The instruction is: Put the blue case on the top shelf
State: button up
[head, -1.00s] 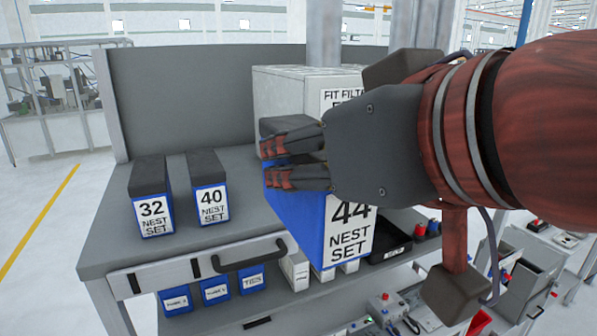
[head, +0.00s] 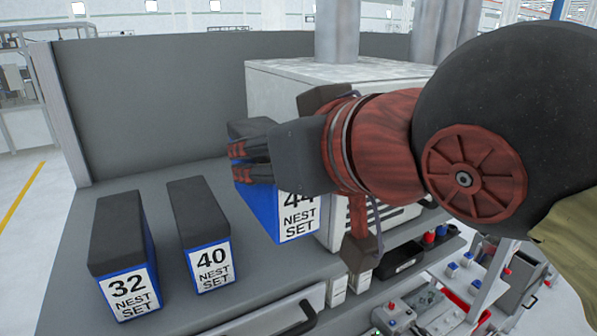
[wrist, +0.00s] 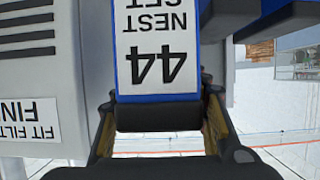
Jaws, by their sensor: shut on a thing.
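The blue case (head: 262,212) has a black top and a white label reading 44 NEST SET. My gripper (head: 250,162) is shut on it near its top, and the hand hides part of the case and label. The case is upright over the top shelf (head: 140,285), to the right of the 40 case; I cannot tell whether its base touches the surface. In the wrist view the case (wrist: 158,45) shows upside down between my two fingers (wrist: 160,135).
Cases 32 (head: 125,255) and 40 (head: 200,235) stand on the top surface at left. A pale grey cabinet (head: 290,85) stands close behind and right of the held case. A black tray (head: 400,262) and red and blue items lie lower right.

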aim_at(294, 207)
jog(key=w+a+f, duration=0.1)
jog(key=w+f, duration=0.1)
jog(key=w+f+p, duration=0.1)
jog(key=w+f, duration=0.1)
jog(key=w+a+f, duration=0.1)
jog(key=w+f, duration=0.1)
jog(key=shift+a+f+p, duration=0.15)
jog(key=shift+a+p, duration=0.15)
jog(key=shift+p, duration=0.05)
jog(key=shift+w+f+p, duration=0.15)
jog(key=shift+f+p, duration=0.45)
jog(key=shift+f, duration=1.1)
jog(key=shift+a+f, duration=0.1)
jog(key=shift+f, duration=0.05)
jog(key=o, duration=1.5)
jog(key=shift+r, duration=0.2)
jog(key=b+v, duration=0.2)
jog(key=v, duration=1)
jog(key=shift+f+b, duration=0.2)
jog(key=shift+b, duration=0.2)
